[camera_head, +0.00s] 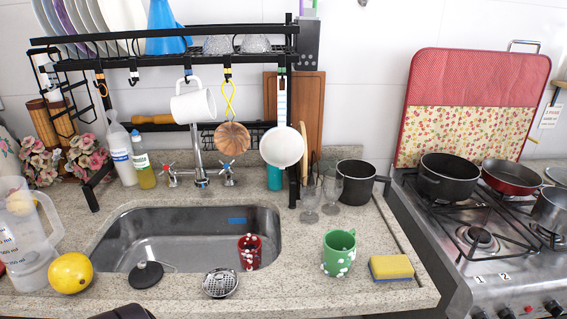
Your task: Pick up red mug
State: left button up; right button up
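The red mug (250,253) with white spots is in the metal sink (140,225), at the right end of the basin. It looks upright, and its handle is hard to make out. A dark rounded shape shows at the bottom edge, left of centre, and may be part of my arm. No gripper fingers can be seen, and nothing is touching the mug.
A green mug (339,253) and a yellow sponge (391,268) stand right of the sink. A metal strainer (220,283), black stopper (146,275) and lemon (70,273) lie along the front. The black rack (170,60) and tap (200,160) rise behind the basin.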

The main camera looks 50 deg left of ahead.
aim_at(249, 246)
jog(key=u, duration=1.7)
